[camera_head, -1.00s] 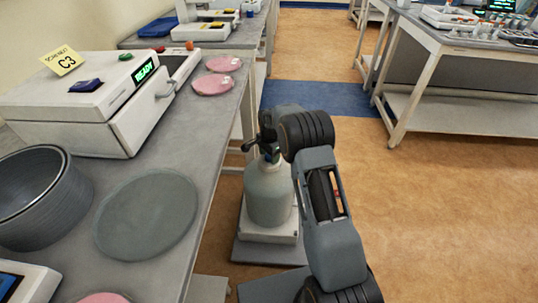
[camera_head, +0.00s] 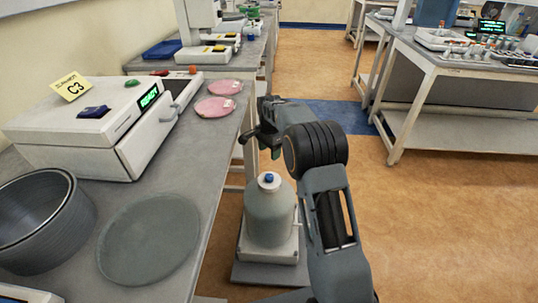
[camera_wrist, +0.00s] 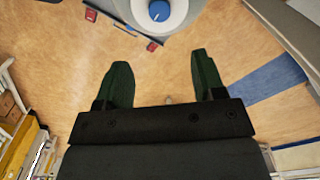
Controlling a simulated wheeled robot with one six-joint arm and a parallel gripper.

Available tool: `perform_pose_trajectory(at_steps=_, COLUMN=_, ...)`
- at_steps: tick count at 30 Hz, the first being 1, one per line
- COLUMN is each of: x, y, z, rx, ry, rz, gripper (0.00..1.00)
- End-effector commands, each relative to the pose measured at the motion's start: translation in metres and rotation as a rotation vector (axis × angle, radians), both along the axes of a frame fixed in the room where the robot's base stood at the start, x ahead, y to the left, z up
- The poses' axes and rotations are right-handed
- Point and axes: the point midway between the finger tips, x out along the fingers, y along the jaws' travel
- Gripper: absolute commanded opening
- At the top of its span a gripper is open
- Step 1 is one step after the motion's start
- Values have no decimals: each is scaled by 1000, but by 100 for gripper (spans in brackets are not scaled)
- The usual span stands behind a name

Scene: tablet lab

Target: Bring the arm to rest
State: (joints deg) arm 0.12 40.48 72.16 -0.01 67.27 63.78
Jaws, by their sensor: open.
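My arm (camera_head: 330,215) is bent and dark grey, reaching up from the bottom of the head view over the floor, just right of the left bench. My gripper (camera_head: 272,150) is at its far end, beside the bench edge and above a grey-green bottle (camera_head: 268,222), apart from it. In the wrist view my gripper (camera_wrist: 162,75) has its two dark green fingers spread with nothing between them. The blue cap (camera_wrist: 158,11) of the bottle shows beyond the fingertips at the top.
The left bench (camera_head: 200,205) carries a white machine (camera_head: 75,145) labelled C3, a dark pot (camera_head: 40,225), a grey disc (camera_head: 148,238) and pink discs (camera_head: 215,107). The bottle stands on a low white base (camera_head: 268,254). Another bench (camera_head: 440,62) is at right. Open floor (camera_head: 450,230) lies between.

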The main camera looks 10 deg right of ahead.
Motion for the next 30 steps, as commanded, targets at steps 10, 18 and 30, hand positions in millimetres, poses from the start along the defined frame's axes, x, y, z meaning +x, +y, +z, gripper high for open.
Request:
perform_pose_trajectory(at_steps=10, x=0, y=0, z=2, rx=0, ry=0, rz=0, gripper=63)
perform_pose_trajectory(at_steps=18, x=0, y=0, z=1, rx=0, ry=-1, rz=28, gripper=63)
perform_pose_trajectory(at_steps=30, x=-63, y=1, z=-5, rx=14, ry=49, rz=546, gripper=63)
